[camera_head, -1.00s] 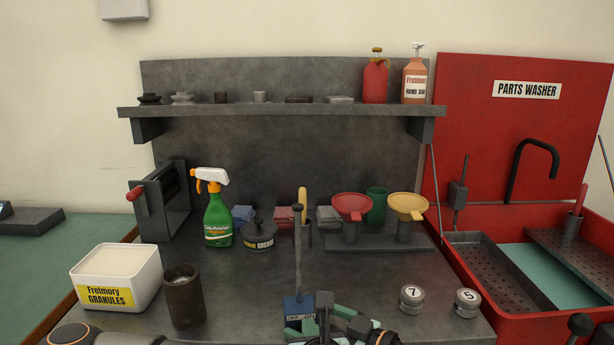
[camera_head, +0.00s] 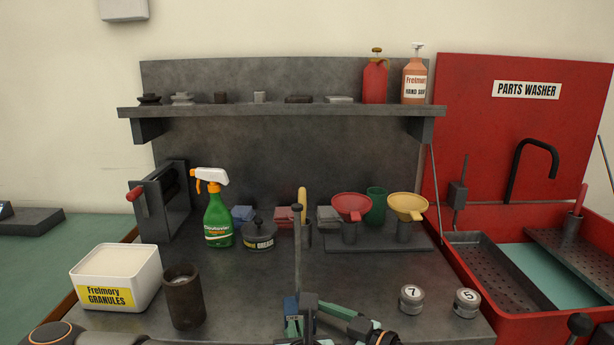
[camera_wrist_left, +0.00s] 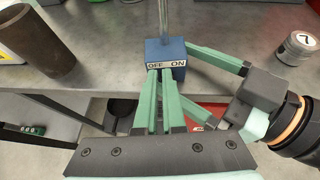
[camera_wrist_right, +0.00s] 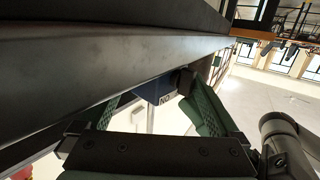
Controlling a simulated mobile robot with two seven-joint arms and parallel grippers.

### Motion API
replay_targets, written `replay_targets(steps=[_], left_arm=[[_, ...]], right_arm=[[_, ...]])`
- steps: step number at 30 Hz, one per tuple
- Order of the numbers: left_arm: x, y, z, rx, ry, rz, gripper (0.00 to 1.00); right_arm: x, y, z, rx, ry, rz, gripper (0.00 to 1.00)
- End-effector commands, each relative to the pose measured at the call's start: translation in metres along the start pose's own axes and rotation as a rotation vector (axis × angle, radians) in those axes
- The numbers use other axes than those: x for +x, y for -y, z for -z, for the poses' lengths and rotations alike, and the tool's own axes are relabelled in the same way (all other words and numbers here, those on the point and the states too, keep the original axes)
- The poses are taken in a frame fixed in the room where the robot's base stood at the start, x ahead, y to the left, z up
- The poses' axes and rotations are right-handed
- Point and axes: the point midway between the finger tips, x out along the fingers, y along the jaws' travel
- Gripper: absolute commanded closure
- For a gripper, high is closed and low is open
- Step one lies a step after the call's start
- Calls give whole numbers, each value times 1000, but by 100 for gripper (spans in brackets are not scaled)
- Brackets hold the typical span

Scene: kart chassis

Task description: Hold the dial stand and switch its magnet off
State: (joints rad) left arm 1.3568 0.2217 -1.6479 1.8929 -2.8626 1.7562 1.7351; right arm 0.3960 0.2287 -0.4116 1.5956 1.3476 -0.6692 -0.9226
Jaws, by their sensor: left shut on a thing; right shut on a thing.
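The dial stand has a blue magnet base (camera_wrist_left: 160,48) with an OFF/ON label on its front and a grey upright post (camera_head: 297,240). It stands upright at the bench's front edge. My left gripper (camera_wrist_left: 160,73) has its green fingers almost together at the base's front, just under the label. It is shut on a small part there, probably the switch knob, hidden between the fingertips. My right gripper (camera_wrist_right: 156,88) comes in from the right with its fingers on either side of the blue base, shut on it. In the head view my grippers partly cover the base.
A dark brown cup (camera_head: 183,300) and a white granules tub (camera_head: 115,280) stand to the left. Weights marked 7 (camera_head: 412,298) and 5 (camera_head: 467,303) are to the right. Funnels on a stand (camera_head: 375,243) are behind. The bench between is clear.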

Motion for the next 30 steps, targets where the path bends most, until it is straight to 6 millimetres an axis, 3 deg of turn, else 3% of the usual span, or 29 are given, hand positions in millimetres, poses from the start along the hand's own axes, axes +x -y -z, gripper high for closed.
replay_targets(steps=[5, 16, 30], left_arm=[[3, -4, 7, 8, -14, -13, 100], [-3, -5, -1, 7, -11, -9, 100], [-50, -2, 22, 6, -6, -2, 100]], right_arm=[[1, 4, -2, 3, 2, 11, 33], [1, 4, 0, 3, -1, 9, 33], [1, 2, 1, 3, -3, 6, 33]])
